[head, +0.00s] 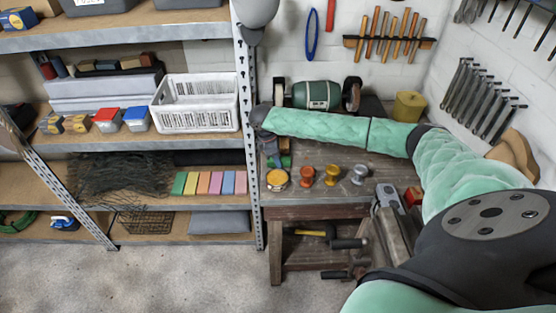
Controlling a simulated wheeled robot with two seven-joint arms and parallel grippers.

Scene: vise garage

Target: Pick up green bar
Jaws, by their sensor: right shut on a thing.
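My right arm reaches in from the right across the workbench. Its gripper (271,147) points down over the bench's left end, beside the shelf post. It is shut on a dark green piece (284,161), which looks like the green bar; it is small and partly hidden by the fingers. I cannot tell whether it touches the bench top. A lighter green block (178,183) lies at the left end of a row of coloured blocks on the shelf. My left gripper is not in view.
The workbench (330,196) holds a round yellow-topped tin (277,180), an orange spool (307,176), a yellow spool (332,175) and a grey one (358,174). A bench grinder (318,96) stands behind my arm, a vise (392,215) in front. A white basket (197,103) is on the shelf.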

